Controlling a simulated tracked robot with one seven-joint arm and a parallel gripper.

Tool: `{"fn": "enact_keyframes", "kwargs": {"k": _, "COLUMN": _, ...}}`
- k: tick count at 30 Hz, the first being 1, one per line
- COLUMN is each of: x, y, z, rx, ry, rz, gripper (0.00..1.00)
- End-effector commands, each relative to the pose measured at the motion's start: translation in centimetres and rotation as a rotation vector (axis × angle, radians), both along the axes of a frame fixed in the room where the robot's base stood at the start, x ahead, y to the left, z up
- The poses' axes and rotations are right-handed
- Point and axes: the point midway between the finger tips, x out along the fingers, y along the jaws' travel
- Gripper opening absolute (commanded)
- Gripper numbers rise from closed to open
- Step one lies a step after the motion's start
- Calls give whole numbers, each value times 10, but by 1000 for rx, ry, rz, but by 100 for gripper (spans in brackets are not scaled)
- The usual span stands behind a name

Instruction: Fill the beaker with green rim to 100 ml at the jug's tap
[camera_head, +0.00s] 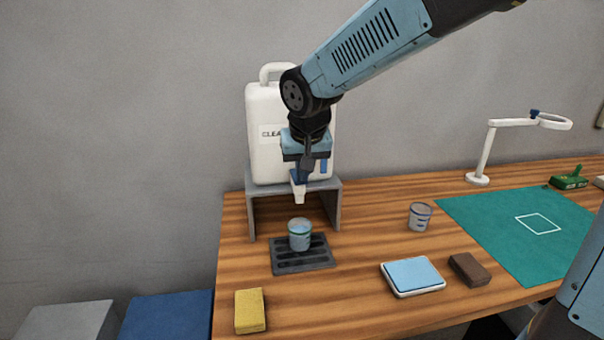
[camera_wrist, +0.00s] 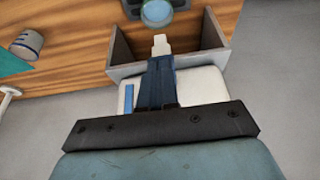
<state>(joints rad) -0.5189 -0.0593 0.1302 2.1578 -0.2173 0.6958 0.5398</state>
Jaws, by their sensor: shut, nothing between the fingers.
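The beaker with green rim (camera_head: 300,236) stands upright on the black drip tray (camera_head: 290,265), below the jug's white tap (camera_head: 299,193). It holds pale blue liquid, but I cannot read its level. Its top also shows in the wrist view (camera_wrist: 157,12). The white jug (camera_head: 265,120) sits on a grey stand (camera_head: 335,205); my arm hides part of its front. My gripper (camera_head: 300,176) is shut and empty, pointing down at the tap. In the wrist view, its dark blue fingers (camera_wrist: 159,62) end right by the white spout (camera_wrist: 161,45). I cannot tell whether they touch it.
A second beaker (camera_head: 420,217) stands right of the tray. A blue-topped pad (camera_head: 413,274), a brown block (camera_head: 468,269) and a yellow sponge (camera_head: 250,311) lie nearer. A green mat (camera_head: 480,215) and a white ring-headed stand (camera_head: 483,160) are at the right.

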Motion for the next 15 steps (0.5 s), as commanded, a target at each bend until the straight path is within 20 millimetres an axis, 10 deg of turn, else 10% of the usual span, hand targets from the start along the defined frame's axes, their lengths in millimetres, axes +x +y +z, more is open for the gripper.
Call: {"fn": "enact_keyframes", "kwargs": {"k": 15, "x": 0, "y": 0, "z": 8, "rx": 0, "ry": 0, "rz": 0, "gripper": 0}}
